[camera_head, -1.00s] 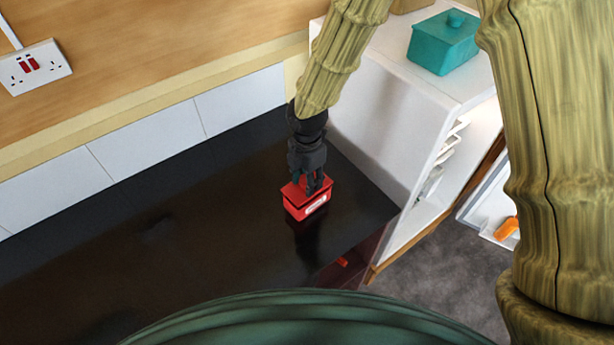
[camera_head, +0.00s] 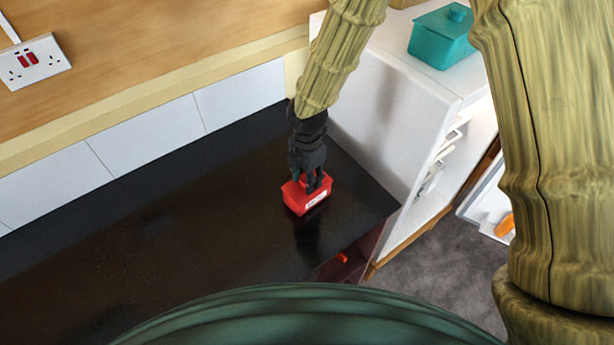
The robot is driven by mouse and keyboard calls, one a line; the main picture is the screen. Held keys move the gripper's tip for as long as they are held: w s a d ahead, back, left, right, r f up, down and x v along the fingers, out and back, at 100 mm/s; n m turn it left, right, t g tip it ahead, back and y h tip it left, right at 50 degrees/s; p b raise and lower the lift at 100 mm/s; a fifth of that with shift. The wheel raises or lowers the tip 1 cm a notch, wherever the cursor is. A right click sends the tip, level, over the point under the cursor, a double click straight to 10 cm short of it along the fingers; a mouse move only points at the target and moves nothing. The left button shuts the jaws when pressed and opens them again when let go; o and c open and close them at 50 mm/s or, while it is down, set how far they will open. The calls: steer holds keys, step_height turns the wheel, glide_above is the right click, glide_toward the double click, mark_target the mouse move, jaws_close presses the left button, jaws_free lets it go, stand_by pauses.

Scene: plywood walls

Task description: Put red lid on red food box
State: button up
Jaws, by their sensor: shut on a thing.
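The red food box (camera_head: 301,207) stands on the black countertop, near its right end, with a white label on its front. The red lid (camera_head: 294,186) is at the top of the box, partly hidden by my fingers. My black gripper (camera_head: 313,185) points down over the box and is shut on the red lid, most likely by its knob, which my fingers hide. No gap shows between lid and box from here, but I cannot tell whether the lid is fully seated.
A teal lidded box (camera_head: 441,38) stands on the white cabinet (camera_head: 385,85) right of the counter. A wall socket (camera_head: 36,62) is at the upper left. The black countertop (camera_head: 150,240) is clear to the left. An open drawer or compartment (camera_head: 345,262) shows below the counter's front edge.

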steer(key=shift+f, duration=0.2)
stand_by(0.3)
steer(key=o, duration=1.1)
step_height(320, 180, up, 12)
